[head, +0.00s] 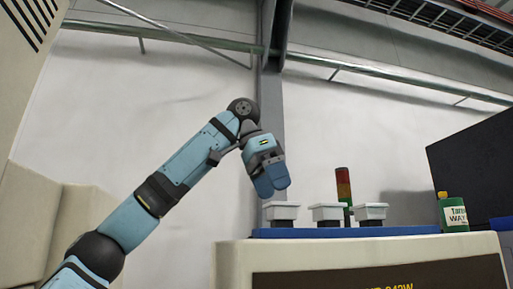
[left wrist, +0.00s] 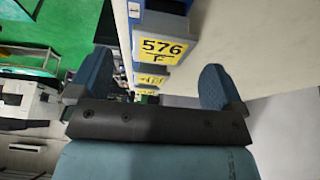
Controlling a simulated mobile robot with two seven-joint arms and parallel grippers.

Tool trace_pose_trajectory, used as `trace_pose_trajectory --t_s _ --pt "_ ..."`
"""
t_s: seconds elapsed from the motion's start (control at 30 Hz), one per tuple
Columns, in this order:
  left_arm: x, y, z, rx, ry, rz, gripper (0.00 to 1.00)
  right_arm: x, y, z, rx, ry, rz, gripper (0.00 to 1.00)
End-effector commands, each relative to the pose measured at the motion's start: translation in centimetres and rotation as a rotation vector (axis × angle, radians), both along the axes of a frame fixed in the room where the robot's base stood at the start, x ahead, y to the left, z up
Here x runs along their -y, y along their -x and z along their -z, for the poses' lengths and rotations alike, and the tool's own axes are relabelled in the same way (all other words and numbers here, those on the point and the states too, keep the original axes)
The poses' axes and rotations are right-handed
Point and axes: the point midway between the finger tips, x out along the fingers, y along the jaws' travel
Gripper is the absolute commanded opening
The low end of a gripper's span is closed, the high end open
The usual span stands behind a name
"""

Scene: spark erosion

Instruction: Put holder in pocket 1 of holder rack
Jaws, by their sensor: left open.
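Three white-topped holders with dark lower parts stand in a row: the left one (head: 281,211), the middle one (head: 327,213) and the right one (head: 370,212). They are on a blue rack (head: 345,232) on top of a beige machine. My left gripper (head: 271,187) is just above and left of the left holder in the head view. In the left wrist view its blue fingers (left wrist: 158,82) are wide apart and nothing is gripped.
The beige machine (head: 235,265) has a dark front panel. A red and green signal tower (head: 343,187) rises behind the holders. A green and yellow bottle (head: 454,213) stands right of the rack, near a large dark box (head: 480,165).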

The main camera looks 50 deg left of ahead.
Motion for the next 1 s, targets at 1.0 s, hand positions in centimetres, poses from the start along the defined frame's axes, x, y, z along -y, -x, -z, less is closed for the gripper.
trace_pose_trajectory --t_s 1.0 --pt "-1.7 3.3 -8.6 0.001 0.000 -0.001 0.95 -0.2 -0.2 0.0 0.001 -0.008 0.010 0.91"
